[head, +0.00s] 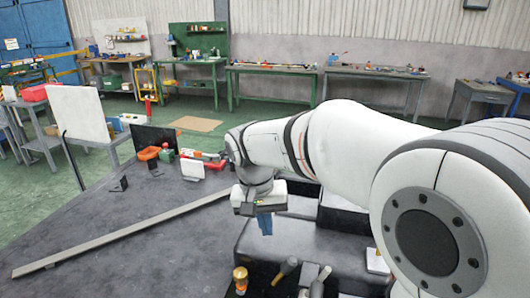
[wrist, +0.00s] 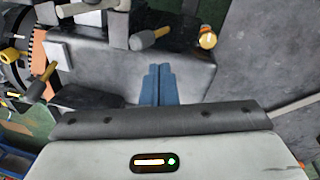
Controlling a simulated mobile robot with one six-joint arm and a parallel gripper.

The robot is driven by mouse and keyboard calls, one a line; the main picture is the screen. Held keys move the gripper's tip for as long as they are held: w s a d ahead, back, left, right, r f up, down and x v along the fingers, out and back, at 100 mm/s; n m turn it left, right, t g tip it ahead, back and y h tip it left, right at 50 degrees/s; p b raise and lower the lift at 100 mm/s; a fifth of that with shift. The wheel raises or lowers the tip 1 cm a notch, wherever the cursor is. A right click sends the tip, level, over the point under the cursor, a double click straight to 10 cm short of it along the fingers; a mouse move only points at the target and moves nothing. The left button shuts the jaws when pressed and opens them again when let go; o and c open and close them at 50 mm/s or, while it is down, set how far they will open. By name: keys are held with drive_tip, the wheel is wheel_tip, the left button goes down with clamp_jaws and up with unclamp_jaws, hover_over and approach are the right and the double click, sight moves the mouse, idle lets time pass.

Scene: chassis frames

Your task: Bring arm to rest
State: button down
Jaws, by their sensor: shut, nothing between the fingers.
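My gripper (head: 265,222) hangs from my white arm in the middle of the head view, pointing down. Its blue fingers are shut together with nothing between them. In the wrist view the gripper (wrist: 158,72) shows the same blue fingers side by side, above a grey block-like surface. My arm stretches from the right edge of the head view toward the centre, bent down at the wrist. The fingertips appear apart from the things below; the exact gap cannot be told.
A dark table (head: 130,240) carries a long strip (head: 125,236) and, at its back, an orange item (head: 149,153). Workbenches (head: 270,68) line the far wall. The table's left part is mostly clear.

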drive_tip(key=s+d+f+t+y, duration=0.1)
drive_tip(key=s+d+f+t, duration=0.1)
drive_tip(key=s+d, duration=1.2)
drive_tip(key=shift+s+d+f+n+y, duration=0.3)
drive_tip(key=shift+s+f+y, duration=0.1)
